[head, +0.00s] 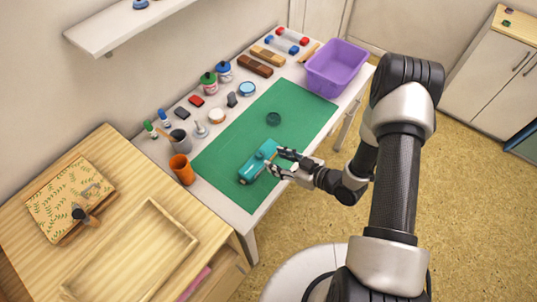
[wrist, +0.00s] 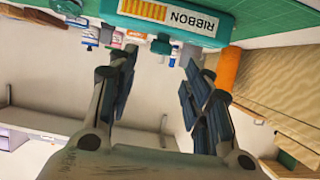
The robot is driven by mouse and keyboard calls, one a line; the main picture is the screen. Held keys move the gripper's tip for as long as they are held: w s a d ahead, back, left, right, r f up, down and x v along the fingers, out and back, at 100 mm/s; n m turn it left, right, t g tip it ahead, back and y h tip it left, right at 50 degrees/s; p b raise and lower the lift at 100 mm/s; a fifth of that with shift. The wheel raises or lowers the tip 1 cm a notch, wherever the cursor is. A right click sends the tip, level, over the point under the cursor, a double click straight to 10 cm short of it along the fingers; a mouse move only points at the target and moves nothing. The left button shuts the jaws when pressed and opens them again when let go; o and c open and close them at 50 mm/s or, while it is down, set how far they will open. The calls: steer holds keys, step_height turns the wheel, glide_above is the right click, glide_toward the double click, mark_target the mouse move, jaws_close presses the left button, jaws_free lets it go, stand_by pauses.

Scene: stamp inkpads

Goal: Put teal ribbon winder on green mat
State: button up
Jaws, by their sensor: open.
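The teal ribbon winder (head: 252,168) lies on the green mat (head: 300,112), near the mat's front edge in the head view. In the wrist view the winder (wrist: 170,20) spans the top, with a white "RIBBON" label and an orange-striped patch. My gripper (head: 277,160) is at the winder's right side in the head view. Its fingers are open, and in the wrist view they (wrist: 160,58) point toward the winder with empty space between them. The winder appears just beyond the fingertips; contact is unclear. The mat also shows in the wrist view (wrist: 270,18).
An orange cup (head: 182,170) and a grey cup (head: 180,141) stand left of the mat. Ink bottles and pads line the back. A purple bin (head: 337,68) stands at the far right. The mat's right half is clear.

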steer(key=v, duration=0.6)
steer(key=w+d+r+h, duration=0.6)
steer(key=w+d+r, duration=0.1)
steer(key=s+d+r+m+h, duration=0.2)
steer(key=d+r+m+h, duration=0.3)
steer(key=r, duration=1)
steer(key=s+r+m+g+h, duration=0.2)
steer(key=s+r+m, duration=0.1)
steer(key=s+r, duration=0.55)
steer(key=s+a+r+m+g+y, duration=0.1)
steer(key=s+a, duration=0.2)
steer(key=s, duration=0.4)
steer(key=s+a+r+m+y, duration=0.1)
steer(key=s+a, duration=0.2)
steer(key=s, duration=0.5)
steer(key=shift+s+a+r+g+p, duration=0.2)
steer(key=shift+a+r+g+p, duration=0.1)
steer(key=shift+r+g+p, duration=0.15)
